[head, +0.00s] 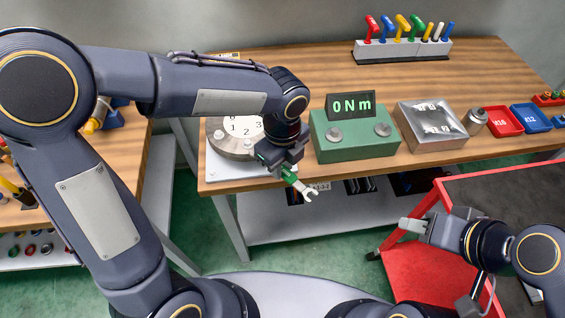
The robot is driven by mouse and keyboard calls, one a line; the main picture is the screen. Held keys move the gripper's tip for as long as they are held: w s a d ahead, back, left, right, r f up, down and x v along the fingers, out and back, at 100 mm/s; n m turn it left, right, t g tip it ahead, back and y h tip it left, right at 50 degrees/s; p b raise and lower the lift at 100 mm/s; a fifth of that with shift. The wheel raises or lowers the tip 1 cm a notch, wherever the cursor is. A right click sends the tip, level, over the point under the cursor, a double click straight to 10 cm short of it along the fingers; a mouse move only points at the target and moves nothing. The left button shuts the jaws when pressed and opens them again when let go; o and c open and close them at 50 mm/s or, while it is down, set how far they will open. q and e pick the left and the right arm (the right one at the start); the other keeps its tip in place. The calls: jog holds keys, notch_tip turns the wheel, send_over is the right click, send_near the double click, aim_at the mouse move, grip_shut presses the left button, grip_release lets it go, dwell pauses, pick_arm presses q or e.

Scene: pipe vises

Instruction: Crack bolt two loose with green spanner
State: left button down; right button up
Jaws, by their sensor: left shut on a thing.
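My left gripper (284,168) is shut on the green spanner (291,178). The spanner's silver open end (309,193) points down and right, past the bench's front edge, and touches no bolt that I can make out. Behind this arm is a round grey flange (216,147) with a white numbered face (240,128). A few bolt heads show on it; its right side is hidden by my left wrist, so I cannot make out bolt two clearly. My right gripper (411,225) is low on the right, away from the bench; its fingers are too small to judge.
A green box (357,149) with two round studs and a display (351,106) reading 0 Nm stands right of the flange. Further right are a metal box (431,125), a red bin (502,121) and a blue bin (530,117). A coloured tool rack (403,49) stands behind. A red cart (408,262) is lower right.

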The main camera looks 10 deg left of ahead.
pick_arm(q)
jog(key=shift+w+a+p, duration=0.25)
jog(key=shift+w+a, duration=0.3)
jog(key=shift+a, duration=0.15)
jog(key=shift+w+a+p, duration=0.25)
jog(key=shift+w+a, duration=0.25)
jog(key=shift+a, duration=0.2)
dwell(1.0)
jog(key=shift+w+d+n, duration=0.25)
jog(key=shift+w+n, duration=0.1)
jog(key=shift+n, duration=0.25)
jog(key=shift+s, duration=0.1)
dwell(0.3)
jog(key=shift+s+d, duration=0.5)
jog(key=shift+d, duration=0.25)
jog(key=shift+s+d, duration=0.45)
jog(key=shift+d, duration=0.3)
jog(key=shift+r+p, duration=0.55)
jog(key=shift+r, duration=0.05)
